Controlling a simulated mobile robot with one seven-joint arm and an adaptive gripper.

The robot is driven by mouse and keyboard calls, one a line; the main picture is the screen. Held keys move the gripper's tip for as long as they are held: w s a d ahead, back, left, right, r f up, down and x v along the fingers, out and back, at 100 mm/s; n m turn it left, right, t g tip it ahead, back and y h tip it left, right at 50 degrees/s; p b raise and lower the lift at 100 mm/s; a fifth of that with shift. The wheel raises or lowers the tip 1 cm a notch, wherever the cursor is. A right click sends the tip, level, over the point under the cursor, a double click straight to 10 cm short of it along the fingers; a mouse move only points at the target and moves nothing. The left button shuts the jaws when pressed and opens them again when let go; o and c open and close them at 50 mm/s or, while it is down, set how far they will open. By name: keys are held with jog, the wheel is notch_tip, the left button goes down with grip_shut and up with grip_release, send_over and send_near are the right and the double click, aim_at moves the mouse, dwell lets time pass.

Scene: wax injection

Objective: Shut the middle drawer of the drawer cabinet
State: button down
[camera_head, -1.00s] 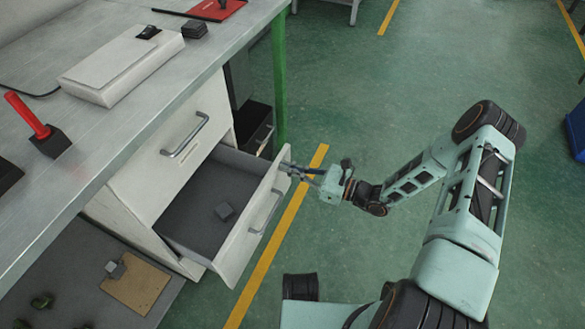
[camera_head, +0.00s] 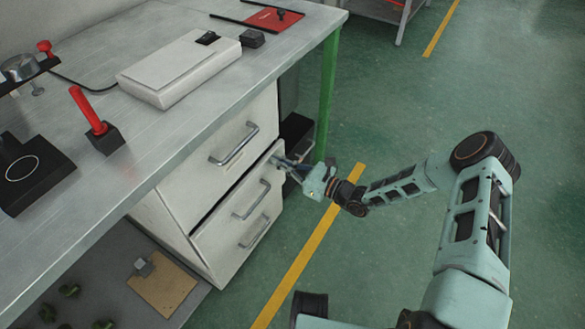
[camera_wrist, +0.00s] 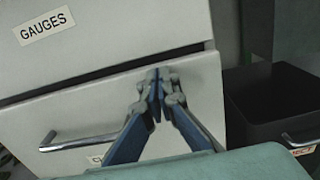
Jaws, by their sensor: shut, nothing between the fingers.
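The drawer cabinet (camera_head: 162,222) stands under the workbench. Its middle drawer (camera_head: 222,217) is nearly shut, with a narrow dark gap along its top edge. In the wrist view the middle drawer's front (camera_wrist: 75,108) shows a bar handle and that gap below the upper drawer (camera_wrist: 110,35), labelled GAUGES. My gripper (camera_head: 277,160) is at the upper right corner of the middle drawer's front, to the right of the handle. Its fingers (camera_wrist: 158,76) are shut and empty, with the tips against or very near the front. The drawer's inside is hidden.
The workbench (camera_head: 150,135) overhangs the cabinet, with a green leg (camera_head: 328,95) behind my gripper. A dark bin (camera_wrist: 275,105) stands just right of the cabinet. A white device (camera_head: 180,68) and red-handled tool (camera_head: 90,112) sit on the bench. The floor to the right is clear.

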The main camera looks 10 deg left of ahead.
jog(key=shift+x, duration=1.15)
jog(key=shift+r, duration=0.15)
jog(key=shift+d, duration=0.1)
jog(key=p+v, duration=0.2)
jog(key=v, duration=1.2)
jog(key=shift+p, duration=0.3)
